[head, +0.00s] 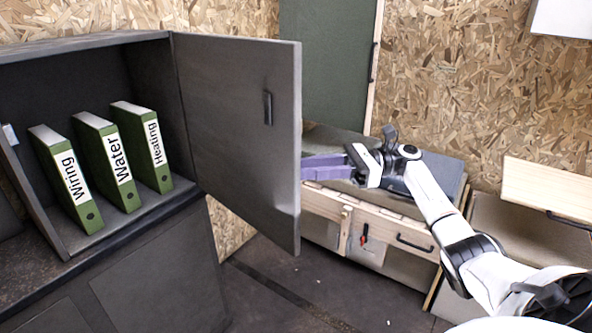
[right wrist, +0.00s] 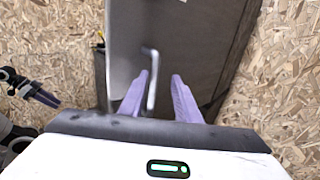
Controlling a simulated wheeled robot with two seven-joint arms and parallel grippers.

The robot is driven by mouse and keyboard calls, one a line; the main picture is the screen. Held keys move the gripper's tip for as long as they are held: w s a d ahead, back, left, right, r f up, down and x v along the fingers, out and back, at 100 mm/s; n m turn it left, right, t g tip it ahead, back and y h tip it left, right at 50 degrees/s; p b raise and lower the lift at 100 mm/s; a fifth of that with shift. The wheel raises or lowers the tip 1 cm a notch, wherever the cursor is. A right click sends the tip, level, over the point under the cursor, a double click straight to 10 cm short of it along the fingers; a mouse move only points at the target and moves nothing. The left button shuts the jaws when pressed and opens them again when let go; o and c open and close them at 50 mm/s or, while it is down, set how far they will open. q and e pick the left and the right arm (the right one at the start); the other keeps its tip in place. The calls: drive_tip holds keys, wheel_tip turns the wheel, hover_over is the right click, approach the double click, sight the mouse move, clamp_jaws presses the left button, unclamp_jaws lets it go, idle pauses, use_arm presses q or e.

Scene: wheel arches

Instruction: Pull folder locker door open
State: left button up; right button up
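The grey folder locker door (head: 232,120) stands wide open at the right of the dark locker (head: 90,42), with a small dark handle (head: 268,108) on the face I see. My right gripper (head: 318,168) is beside the door's free edge, its purple fingertips partly hidden behind the door. In the right wrist view the door panel (right wrist: 128,45) fills the upper middle, and a bent metal handle (right wrist: 151,78) lies between the two purple fingers, closer to the left one. The fingers are apart. A purple-fingered gripper (right wrist: 45,97), apparently my left, shows at the left edge there.
Green folders marked Wiring (head: 68,180), Water (head: 108,163) and Heating (head: 143,148) stand inside the locker. A low wooden bench unit (head: 385,222) with a black handle stands behind my right gripper. Chipboard walls (head: 450,80) close the back. Dark floor (head: 290,295) is open below the door.

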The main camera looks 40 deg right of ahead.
drive_tip(key=v, duration=0.7)
drive_tip(key=shift+b, duration=0.45)
